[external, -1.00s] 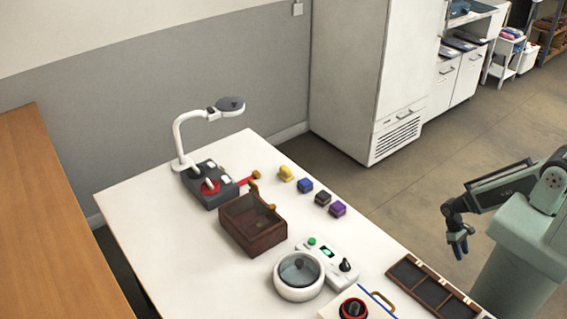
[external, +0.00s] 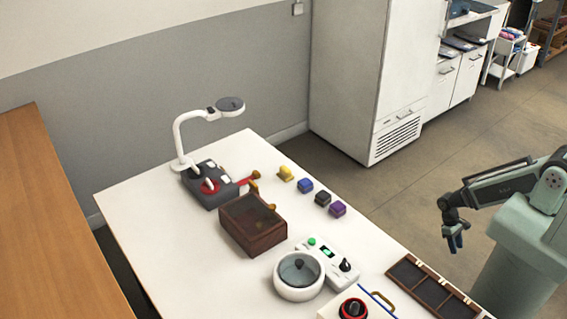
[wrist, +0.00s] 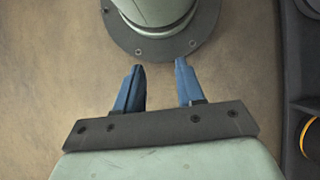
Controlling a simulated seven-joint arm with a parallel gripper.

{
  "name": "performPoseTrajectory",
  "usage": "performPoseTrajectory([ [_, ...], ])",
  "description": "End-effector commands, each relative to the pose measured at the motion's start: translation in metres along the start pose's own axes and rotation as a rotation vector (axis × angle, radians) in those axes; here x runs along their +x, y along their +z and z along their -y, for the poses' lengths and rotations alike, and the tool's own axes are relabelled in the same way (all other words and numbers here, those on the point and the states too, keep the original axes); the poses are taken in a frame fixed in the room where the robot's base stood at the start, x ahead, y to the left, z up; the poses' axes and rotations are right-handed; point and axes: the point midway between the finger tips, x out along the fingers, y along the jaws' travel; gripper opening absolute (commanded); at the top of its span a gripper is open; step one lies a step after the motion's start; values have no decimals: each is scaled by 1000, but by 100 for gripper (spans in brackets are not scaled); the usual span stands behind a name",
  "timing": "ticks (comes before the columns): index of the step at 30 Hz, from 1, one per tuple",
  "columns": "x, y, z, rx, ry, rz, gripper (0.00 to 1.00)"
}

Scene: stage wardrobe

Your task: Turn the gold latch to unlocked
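A small gold piece (external: 254,188), which may be the gold latch, shows at the back edge of a dark wooden box (external: 240,240) on the white table. It is too small to tell which way it is turned. My gripper (external: 456,248) hangs beyond the table's right edge, over the floor and far from the box. In the wrist view my gripper (wrist: 158,82) has its two blue fingers apart with nothing between them. The latch is not in the wrist view.
A grey device (external: 215,194) with a red ring and a white lamp (external: 182,128) stand behind the box. Several coloured blocks, a white pot (external: 298,292), a control panel (external: 330,262) and a dark divided tray (external: 408,270) occupy the right side. The table's left front is clear.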

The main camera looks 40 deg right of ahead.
Motion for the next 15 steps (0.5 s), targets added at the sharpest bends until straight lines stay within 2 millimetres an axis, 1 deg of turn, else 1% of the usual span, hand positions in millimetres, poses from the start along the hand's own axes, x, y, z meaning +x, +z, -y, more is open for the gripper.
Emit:
performPoseTrajectory([
  [1, -13, -11, 0, 0, 0, -28, 38],
  [6, -58, -42, 0, -1, 0, -116, 38],
  [11, -101, -67, 1, -2, 1, -197, 38],
  [15, -141, -88, 3, -2, 2, -266, 38],
])
